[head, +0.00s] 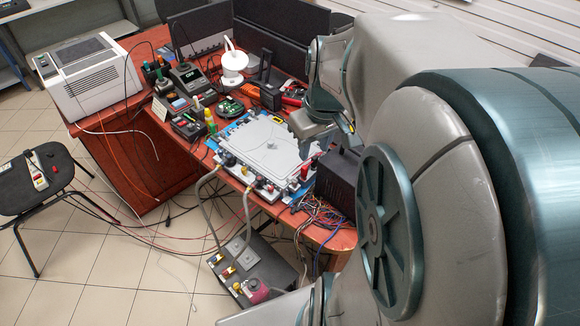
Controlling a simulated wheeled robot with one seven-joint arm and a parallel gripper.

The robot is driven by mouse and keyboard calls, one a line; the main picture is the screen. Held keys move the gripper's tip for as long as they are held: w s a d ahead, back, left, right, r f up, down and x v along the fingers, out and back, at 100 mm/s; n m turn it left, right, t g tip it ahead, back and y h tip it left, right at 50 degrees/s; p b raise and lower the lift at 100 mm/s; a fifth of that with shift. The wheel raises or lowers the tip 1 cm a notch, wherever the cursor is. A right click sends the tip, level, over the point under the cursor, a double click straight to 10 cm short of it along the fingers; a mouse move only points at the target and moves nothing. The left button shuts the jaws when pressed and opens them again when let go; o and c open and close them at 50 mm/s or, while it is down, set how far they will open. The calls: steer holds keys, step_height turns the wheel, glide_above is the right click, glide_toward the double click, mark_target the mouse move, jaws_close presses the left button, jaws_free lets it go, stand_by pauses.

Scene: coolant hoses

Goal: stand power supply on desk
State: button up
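The reddish-brown desk (150,178) curves through the middle of the head view. A dark box (338,180) stands at its right end, partly hidden by my arm; it may be the power supply, but I cannot tell for sure. My gripper (312,132) is above the desk, at the right edge of a flat grey-lidded case (265,142) and above and left of the dark box. Its fingers are small and partly covered by my arm, so I cannot tell whether they are open or hold anything.
A low grey unit (243,262) with hoses stands before the desk. Coloured wires (318,215) hang at the desk edge. A printer (87,75), white lamp (233,62) and small instruments crowd the desk. A chair (40,180) stands left; cables cross the floor.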

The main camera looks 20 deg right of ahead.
steer(key=s+a+r+m+t, duration=0.1)
steer(key=s+a, duration=0.6)
steer(key=shift+a+m+t, duration=0.15)
steer(key=shift+m+t, duration=0.15)
steer(key=shift+t, duration=0.1)
stand_by(0.9)
